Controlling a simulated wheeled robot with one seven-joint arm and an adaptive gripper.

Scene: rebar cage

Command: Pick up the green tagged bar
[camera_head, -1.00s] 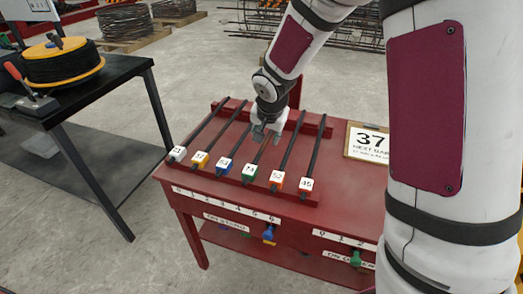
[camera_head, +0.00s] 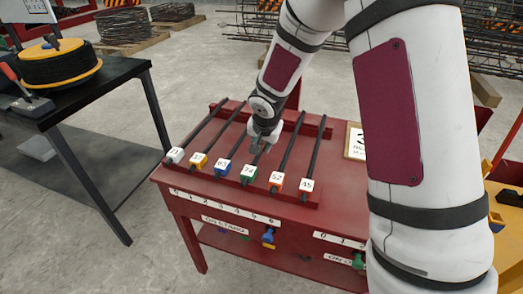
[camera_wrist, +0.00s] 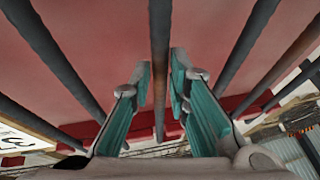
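The green tagged bar (camera_head: 249,171) lies on the red table in a row of dark bars, with its green block and white number label at the front end. My gripper (camera_head: 259,146) is low over the middle of this bar, partly hiding it. In the wrist view, a dark bar (camera_wrist: 159,55) runs between the two teal-padded fingers of my open gripper (camera_wrist: 158,85), with a gap on each side. Its tag is out of that view, but the head view places my gripper over the green tagged bar.
The blue tagged bar (camera_head: 222,166) lies just left and the orange tagged bar (camera_head: 276,180) just right, both close by. White, yellow and red tagged bars lie farther out. A raised red rail (camera_head: 313,125) runs along the back. A framed number sign (camera_head: 355,142) is partly hidden by my arm.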

